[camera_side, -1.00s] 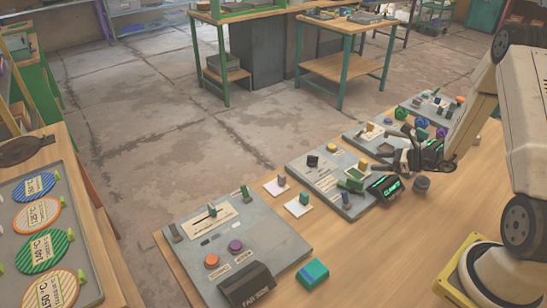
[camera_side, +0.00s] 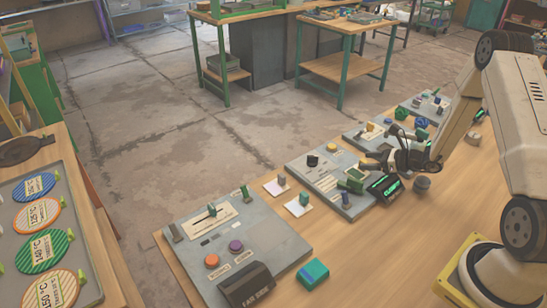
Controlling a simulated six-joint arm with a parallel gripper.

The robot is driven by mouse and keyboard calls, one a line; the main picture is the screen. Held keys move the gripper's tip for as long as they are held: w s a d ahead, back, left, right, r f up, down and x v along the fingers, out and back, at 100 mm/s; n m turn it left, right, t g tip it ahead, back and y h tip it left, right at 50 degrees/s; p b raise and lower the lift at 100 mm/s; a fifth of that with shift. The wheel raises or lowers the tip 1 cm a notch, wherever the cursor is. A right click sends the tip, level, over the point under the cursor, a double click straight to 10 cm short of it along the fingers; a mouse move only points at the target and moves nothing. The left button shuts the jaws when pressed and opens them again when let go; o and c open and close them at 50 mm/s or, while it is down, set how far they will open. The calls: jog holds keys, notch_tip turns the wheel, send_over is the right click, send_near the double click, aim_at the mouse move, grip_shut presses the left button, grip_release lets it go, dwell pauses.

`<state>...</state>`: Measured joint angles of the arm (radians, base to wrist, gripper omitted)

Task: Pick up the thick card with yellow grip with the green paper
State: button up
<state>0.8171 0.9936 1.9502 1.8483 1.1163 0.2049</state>
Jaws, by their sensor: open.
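My gripper (camera_side: 372,164) is open and empty, with its fingers over the grey panels in the middle of the table. No card with a yellow grip is clear to me. A small yellow piece (camera_side: 371,127) sits on the panel behind the gripper, too small to identify. Two small white cards lie left of the gripper: one with a pinkish-grey grip (camera_side: 281,180), one with a teal grip (camera_side: 303,199). A green block (camera_side: 351,183) sits just below the gripper. A green striped disc (camera_side: 44,251) lies on the left tray. The gripper and arm hide part of the far panels.
A grey control panel (camera_side: 238,240) with orange and purple buttons fills the table's near left. A teal-green block (camera_side: 312,272) lies beside it.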

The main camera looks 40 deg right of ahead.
aim_at(365, 160)
jog(key=shift+x, duration=2.1)
grip_shut()
